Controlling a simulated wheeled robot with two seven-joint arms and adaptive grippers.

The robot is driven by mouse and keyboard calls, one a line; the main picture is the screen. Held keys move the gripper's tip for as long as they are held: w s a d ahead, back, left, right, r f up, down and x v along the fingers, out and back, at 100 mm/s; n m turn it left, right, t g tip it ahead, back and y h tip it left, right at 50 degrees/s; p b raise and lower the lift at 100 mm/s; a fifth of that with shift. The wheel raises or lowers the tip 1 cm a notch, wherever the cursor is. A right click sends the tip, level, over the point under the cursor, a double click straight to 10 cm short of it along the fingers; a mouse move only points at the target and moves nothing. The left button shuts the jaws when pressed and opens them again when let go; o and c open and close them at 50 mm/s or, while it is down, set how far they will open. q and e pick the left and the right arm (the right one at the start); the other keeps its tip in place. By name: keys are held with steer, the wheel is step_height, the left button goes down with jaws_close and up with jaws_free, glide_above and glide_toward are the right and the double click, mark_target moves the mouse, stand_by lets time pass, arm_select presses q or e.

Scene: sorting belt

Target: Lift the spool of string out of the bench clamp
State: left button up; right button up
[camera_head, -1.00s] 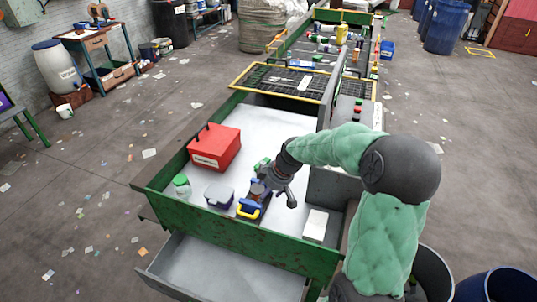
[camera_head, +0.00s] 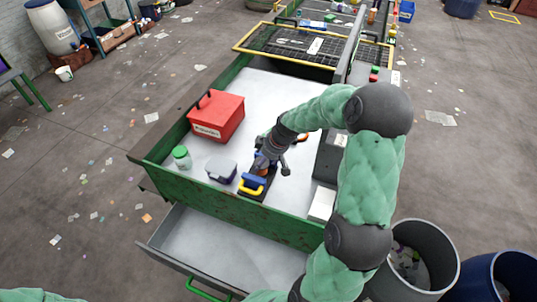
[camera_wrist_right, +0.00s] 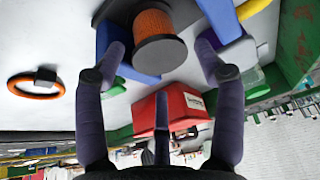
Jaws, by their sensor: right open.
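In the head view the clamp, blue with a yellow handle (camera_head: 249,189), stands near the front of the white sorting surface; my right gripper mostly hides the spool there. My right gripper (camera_head: 273,163) is open and points down over the clamp. In the wrist view its purple fingers (camera_wrist_right: 162,52) are spread on either side of the spool, without visible grip. My left gripper is out of view.
A white block (camera_head: 321,204) lies right. An orange ring (camera_wrist_right: 36,86) lies nearby. The green front wall (camera_head: 230,214) borders the surface, above an open drawer (camera_head: 215,257).

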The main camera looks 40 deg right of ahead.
steer(key=shift+x, duration=1.05)
steer(key=c, duration=1)
steer(key=shift+o, duration=0.2)
steer(key=shift+a+r, duration=0.1)
steer(key=shift+s+a+r, duration=0.15)
steer(key=shift+s+a, duration=0.05)
steer(key=shift+a, duration=0.05)
